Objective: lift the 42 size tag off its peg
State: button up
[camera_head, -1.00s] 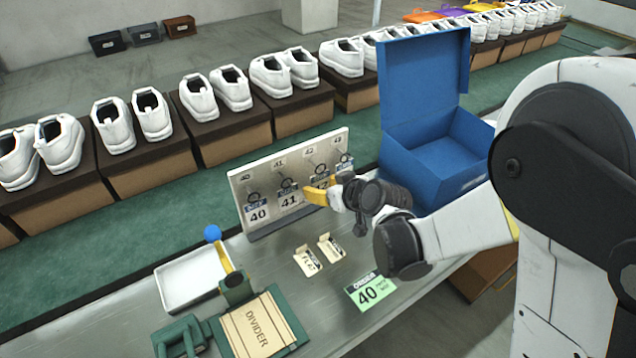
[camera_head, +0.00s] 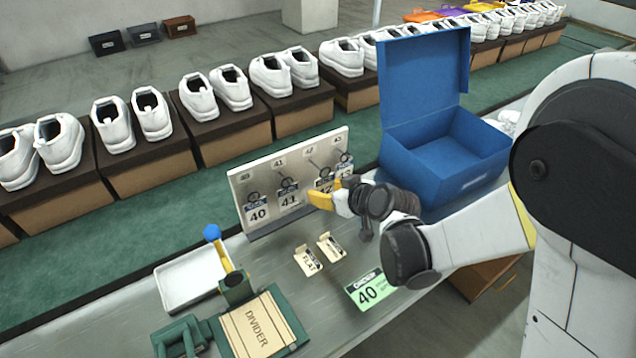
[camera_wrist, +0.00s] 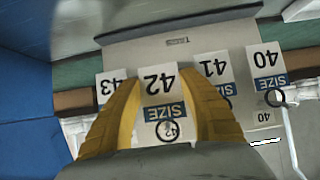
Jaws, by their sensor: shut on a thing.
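The 42 size tag (camera_wrist: 160,90) is white with a blue SIZE band and a dark ring. In the wrist view it appears upside down between the yellow fingers of my gripper (camera_wrist: 160,108), which are shut on it. In the head view my gripper (camera_head: 318,199) is in front of the pale peg board (camera_head: 238,190), right of the 41 tag, and covers much of the 42 tag. Whether the ring is still around its peg I cannot tell. The 40 tag (camera_head: 257,214), 41 tag (camera_head: 289,200) and 43 tag (camera_wrist: 110,88) hang beside it.
An open blue box (camera_head: 440,160) stands right of the board. Two small cards (camera_head: 308,261) and a green order card (camera_head: 366,289) lie in front. A white tray (camera_head: 188,281) and a divider holder (camera_head: 258,325) are at left. Shoes on boxes line the back.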

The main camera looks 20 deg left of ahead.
jog(key=shift+s+d+b, duration=0.3)
jog(key=shift+s+d, duration=0.9)
jog(key=shift+d, duration=0.2)
jog(key=p+v, duration=0.1)
jog(key=v, duration=0.4)
jog(key=shift+s+d+r+p, duration=0.1)
jog(key=shift+s+d+p, duration=0.2)
jog(key=shift+d+p, duration=0.1)
